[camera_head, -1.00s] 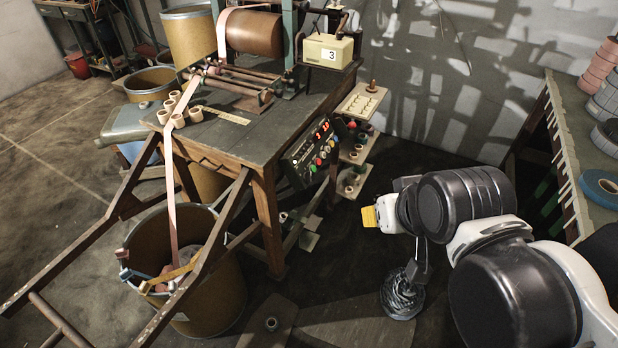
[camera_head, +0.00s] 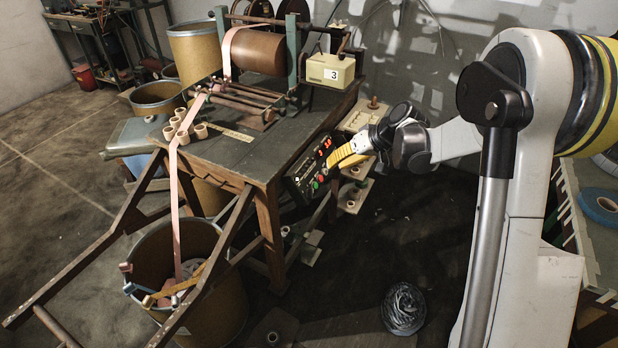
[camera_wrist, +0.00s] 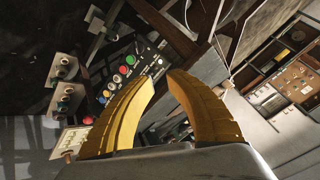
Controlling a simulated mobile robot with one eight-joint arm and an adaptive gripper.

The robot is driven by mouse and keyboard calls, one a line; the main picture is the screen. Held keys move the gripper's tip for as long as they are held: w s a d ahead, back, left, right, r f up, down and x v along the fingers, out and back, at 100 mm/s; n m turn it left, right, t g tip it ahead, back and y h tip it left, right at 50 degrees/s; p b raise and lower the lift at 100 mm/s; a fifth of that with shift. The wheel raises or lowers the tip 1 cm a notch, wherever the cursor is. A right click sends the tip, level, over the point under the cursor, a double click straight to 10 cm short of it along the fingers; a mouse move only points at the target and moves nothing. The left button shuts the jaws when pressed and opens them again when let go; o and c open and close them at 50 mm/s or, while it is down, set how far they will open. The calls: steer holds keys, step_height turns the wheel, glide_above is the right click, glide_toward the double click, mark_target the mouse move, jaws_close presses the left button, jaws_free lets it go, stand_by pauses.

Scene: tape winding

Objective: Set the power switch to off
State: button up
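The dark control panel (camera_head: 308,172) hangs at the right front edge of the winding table, with a red lit display and coloured knobs. In the wrist view the panel (camera_wrist: 146,57) shows green, red, yellow and white buttons. I cannot make out which control is the power switch, or its position. My gripper (camera_head: 331,160) has yellow fingers and is at the panel's right side in the head view, hiding part of it. In the wrist view my gripper (camera_wrist: 160,76) has a narrow gap between its fingertips, with nothing held. I cannot tell whether a finger touches the panel.
Shelves with spools (camera_head: 352,196) stand close behind and below my gripper. A large bin (camera_head: 222,305) stands in front.

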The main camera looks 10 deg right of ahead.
mark_target(311, 193)
steer(key=w+d+f+n+y, duration=0.1)
steer(key=w+f, duration=0.2)
steer(key=f, duration=0.4)
steer(key=w+d+f+n+y, duration=0.1)
steer(key=w+f+y, duration=0.1)
steer(key=f, duration=0.5)
steer(key=b+x, duration=0.3)
steer(key=x, duration=0.7)
steer(key=shift+w+a+f, duration=0.1)
steer(key=shift+a+f, duration=0.1)
steer(key=shift+a, duration=0.05)
jaws_close()
